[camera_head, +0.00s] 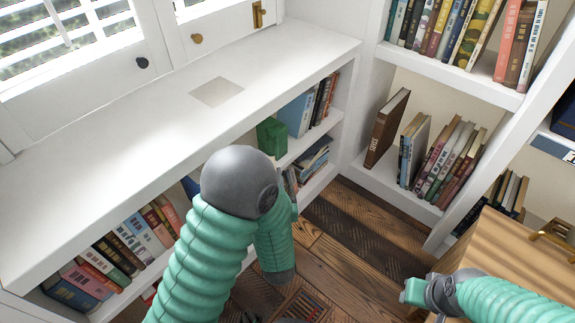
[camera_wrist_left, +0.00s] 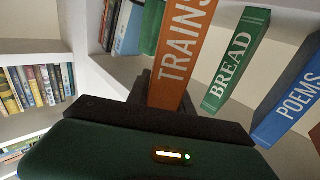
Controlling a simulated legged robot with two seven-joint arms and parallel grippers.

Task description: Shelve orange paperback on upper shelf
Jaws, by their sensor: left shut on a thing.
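In the left wrist view an orange book (camera_wrist_left: 182,50) with the word TRAINS on its spine stands slightly tilted, rising from my left gripper (camera_wrist_left: 158,98). The gripper appears shut on this book. In the head view my left arm bends at a grey elbow and reaches down; its gripper and the orange book cannot be made out there. An upper shelf (camera_head: 447,70) of the corner bookcase holds a row of books.
In the wrist view a green BREAD book (camera_wrist_left: 237,62) and a blue POEMS book (camera_wrist_left: 290,92) stand right of the orange book. The low bookcase has a clear white top (camera_head: 130,125). A green block (camera_head: 271,138) stands inside it. A wooden table (camera_head: 505,258) is at right.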

